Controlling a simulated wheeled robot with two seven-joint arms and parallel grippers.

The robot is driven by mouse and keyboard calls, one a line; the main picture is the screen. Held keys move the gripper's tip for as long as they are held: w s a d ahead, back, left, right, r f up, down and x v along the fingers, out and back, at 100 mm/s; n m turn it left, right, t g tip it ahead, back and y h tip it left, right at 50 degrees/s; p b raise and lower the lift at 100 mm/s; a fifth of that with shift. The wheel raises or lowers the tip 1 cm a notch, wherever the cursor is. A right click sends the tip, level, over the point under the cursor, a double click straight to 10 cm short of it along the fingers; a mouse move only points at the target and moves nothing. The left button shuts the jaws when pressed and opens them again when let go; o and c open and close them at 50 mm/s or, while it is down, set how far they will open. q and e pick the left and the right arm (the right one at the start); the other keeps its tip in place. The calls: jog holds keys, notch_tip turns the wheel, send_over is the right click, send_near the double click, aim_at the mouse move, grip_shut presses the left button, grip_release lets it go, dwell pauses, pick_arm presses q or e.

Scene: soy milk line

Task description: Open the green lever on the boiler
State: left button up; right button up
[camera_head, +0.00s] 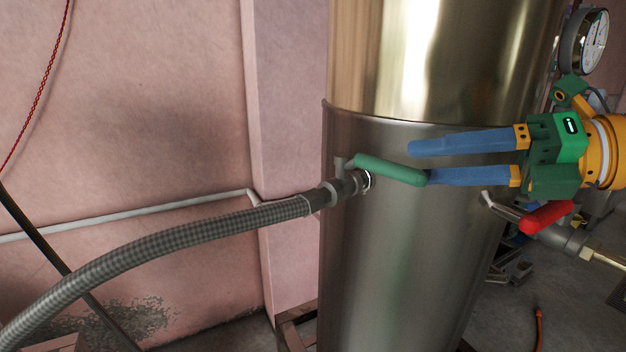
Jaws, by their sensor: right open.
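The boiler (400,260) is a tall shiny metal cylinder in the middle of the head view. The green lever (388,169) sits on a valve at the boiler's side, where a grey braided hose (200,229) joins. The lever points right and slightly down. My right gripper (419,162) comes in from the right with two long blue fingers, open. The lever's free end is by the tip of the lower finger, overlapping or touching it; I cannot tell which. Nothing shows held between the fingers. My left gripper is not in view.
A red-handled valve (546,217) with a pipe is on the right, just below my right gripper. A round gauge (591,40) is at the upper right. A pink wall (130,120) with a thin white pipe (130,216) stands behind on the left.

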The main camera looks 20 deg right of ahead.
aim_at(386, 161)
jog(key=shift+a+f, duration=0.1)
jog(key=shift+f, duration=0.05)
jog(key=shift+p+x, duration=1.2)
jog(key=p+x, duration=0.1)
jog(key=x, duration=0.2)
jog(key=shift+w+a, duration=0.15)
jog(key=shift+w, duration=0.05)
jog(key=shift+w+f, duration=0.1)
jog(key=shift+s, duration=0.25)
jog(key=c, duration=0.6)
grip_shut()
